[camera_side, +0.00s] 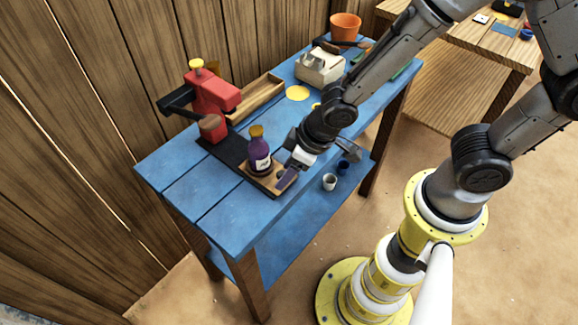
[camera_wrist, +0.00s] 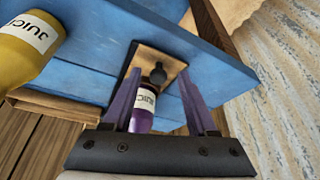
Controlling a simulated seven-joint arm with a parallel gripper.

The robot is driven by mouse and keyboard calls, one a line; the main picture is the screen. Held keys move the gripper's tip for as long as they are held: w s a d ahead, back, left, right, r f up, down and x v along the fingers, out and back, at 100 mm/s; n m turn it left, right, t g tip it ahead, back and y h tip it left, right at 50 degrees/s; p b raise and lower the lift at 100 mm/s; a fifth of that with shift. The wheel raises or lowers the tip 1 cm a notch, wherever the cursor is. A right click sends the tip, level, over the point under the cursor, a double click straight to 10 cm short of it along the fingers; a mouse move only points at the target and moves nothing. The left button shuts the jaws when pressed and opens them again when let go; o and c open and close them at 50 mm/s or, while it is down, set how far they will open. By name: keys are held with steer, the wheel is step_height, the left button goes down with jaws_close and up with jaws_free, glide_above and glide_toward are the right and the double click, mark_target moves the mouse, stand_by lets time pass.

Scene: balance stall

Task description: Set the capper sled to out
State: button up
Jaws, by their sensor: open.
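The red capper (camera_side: 212,95) stands at the left of the blue table on a black rail (camera_side: 226,150). Its wooden sled (camera_side: 255,179) is at the rail's near end, clear of the capper head. A purple juice bottle (camera_side: 259,158) with an orange-yellow cap stands upright on the sled. In the wrist view, the sled (camera_wrist: 174,62) carries a dark knob (camera_wrist: 158,75) at its end. My gripper (camera_side: 287,178) is low at the sled's near end. Its open purple fingers (camera_wrist: 160,76) lie either side of the knob; contact cannot be told.
A wooden tray (camera_side: 258,98), pale box (camera_side: 320,66) and orange pot (camera_side: 345,27) stand farther back. Small cups (camera_side: 329,182) are below the tabletop. The table's front left is clear.

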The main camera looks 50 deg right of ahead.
steer(key=v, duration=1.3)
steer(key=shift+s+r, duration=0.25)
steer(key=shift+r, duration=0.1)
steer(key=d+r+m+t, duration=0.3)
steer(key=d+r+m, duration=0.1)
steer(key=d+r, duration=0.4)
steer(key=s+d+g+h, duration=0.1)
steer(key=s+d, duration=0.3)
steer(key=s, duration=0.4)
steer(key=shift+s+d+r+m+h, duration=0.2)
steer(key=shift+s+d+m+h, duration=0.1)
steer(key=shift+s+h, duration=0.1)
